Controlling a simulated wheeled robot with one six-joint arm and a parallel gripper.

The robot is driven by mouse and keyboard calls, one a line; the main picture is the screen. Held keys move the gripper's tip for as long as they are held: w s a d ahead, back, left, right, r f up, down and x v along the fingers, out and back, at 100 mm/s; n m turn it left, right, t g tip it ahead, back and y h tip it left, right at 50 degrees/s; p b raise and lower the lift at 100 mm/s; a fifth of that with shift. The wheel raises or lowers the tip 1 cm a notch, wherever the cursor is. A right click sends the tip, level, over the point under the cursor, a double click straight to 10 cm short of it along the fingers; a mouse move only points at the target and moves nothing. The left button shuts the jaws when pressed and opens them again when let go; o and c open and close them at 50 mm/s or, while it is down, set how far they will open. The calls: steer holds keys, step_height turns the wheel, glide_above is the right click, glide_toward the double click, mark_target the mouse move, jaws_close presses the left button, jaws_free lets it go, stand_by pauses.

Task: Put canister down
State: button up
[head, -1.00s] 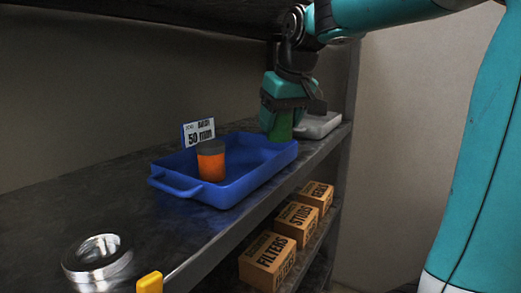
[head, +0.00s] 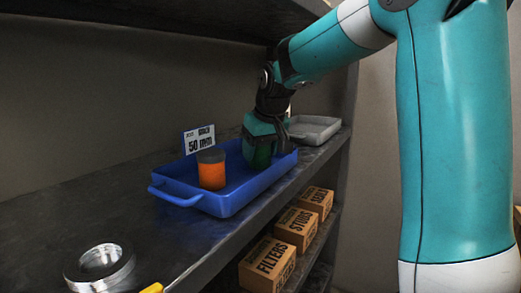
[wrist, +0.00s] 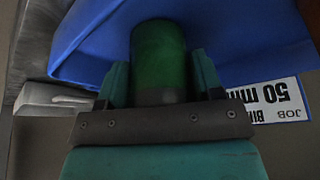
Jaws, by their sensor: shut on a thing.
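My gripper (head: 262,152) points down over the right part of the blue tray on the shelf, shut on a green canister (head: 260,156). In the wrist view the green canister (wrist: 158,62) is between the two fingers, with the blue tray (wrist: 95,40) behind it. In the head view the canister is mostly hidden by the gripper, low inside the blue tray (head: 230,207); I cannot tell whether it touches the floor. An orange canister with a grey lid (head: 211,171) stands upright in the tray, left of the gripper.
A "50 mm" sign (head: 199,139) stands at the tray's back edge. A grey tray (head: 314,128) is to the right. A metal ring (head: 100,265) and a yellow object (head: 151,288) are at the front left. Boxes (head: 268,262) sit on the lower shelf. Another shelf (head: 150,12) is overhead.

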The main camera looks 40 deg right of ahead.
steer(key=shift+f, duration=0.2)
steer(key=o, duration=1)
steer(key=shift+s+r, duration=0.1)
steer(key=shift+r, duration=0.45)
steer(key=v, duration=0.7)
steer(key=shift+f, duration=0.1)
